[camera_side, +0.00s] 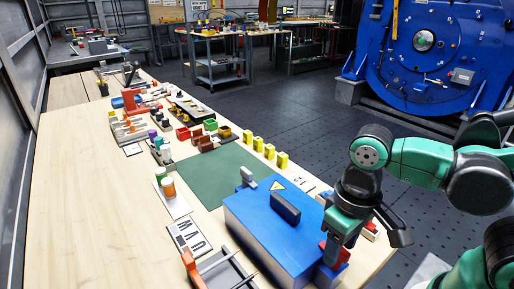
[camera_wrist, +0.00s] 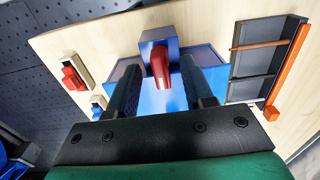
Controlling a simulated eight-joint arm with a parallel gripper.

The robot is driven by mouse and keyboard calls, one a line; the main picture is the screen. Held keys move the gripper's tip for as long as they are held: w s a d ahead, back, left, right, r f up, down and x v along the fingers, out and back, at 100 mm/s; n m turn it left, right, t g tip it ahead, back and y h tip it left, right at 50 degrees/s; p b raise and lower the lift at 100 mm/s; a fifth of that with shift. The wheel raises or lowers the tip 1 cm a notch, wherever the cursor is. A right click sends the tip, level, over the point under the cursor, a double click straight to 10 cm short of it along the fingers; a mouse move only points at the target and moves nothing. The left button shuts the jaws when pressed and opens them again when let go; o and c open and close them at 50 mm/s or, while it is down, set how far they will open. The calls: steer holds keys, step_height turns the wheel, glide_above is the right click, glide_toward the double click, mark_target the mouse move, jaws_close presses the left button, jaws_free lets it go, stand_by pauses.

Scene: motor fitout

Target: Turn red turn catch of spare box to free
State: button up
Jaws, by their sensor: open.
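The spare box (camera_side: 262,232) is a blue lidded box with a dark blue handle (camera_side: 285,207) and a yellow warning label, near the table's front end. Its red turn catch (camera_wrist: 160,66) sits on a blue block at the box's side and points toward the wrist camera. In the side view the red catch (camera_side: 342,254) is partly hidden by my gripper (camera_side: 334,243). My gripper is open, and in the wrist view its two dark fingers (camera_wrist: 160,88) stand left and right of the catch with gaps. I cannot tell how deep the fingers reach past it.
A grey tray with an orange end (camera_side: 190,265) lies left of the box. A beige block with a red switch (camera_wrist: 72,75) is near the box. A green mat (camera_side: 222,172) and several small blocks lie farther up the table. The table's left side is bare.

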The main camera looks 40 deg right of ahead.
jaws_close()
steer(key=shift+n, duration=0.3)
steer(key=n, duration=0.3)
steer(key=shift+n, duration=0.3)
steer(key=n, duration=0.4)
steer(key=shift+n, duration=0.3)
steer(key=n, duration=0.4)
steer(key=shift+n, duration=2.5)
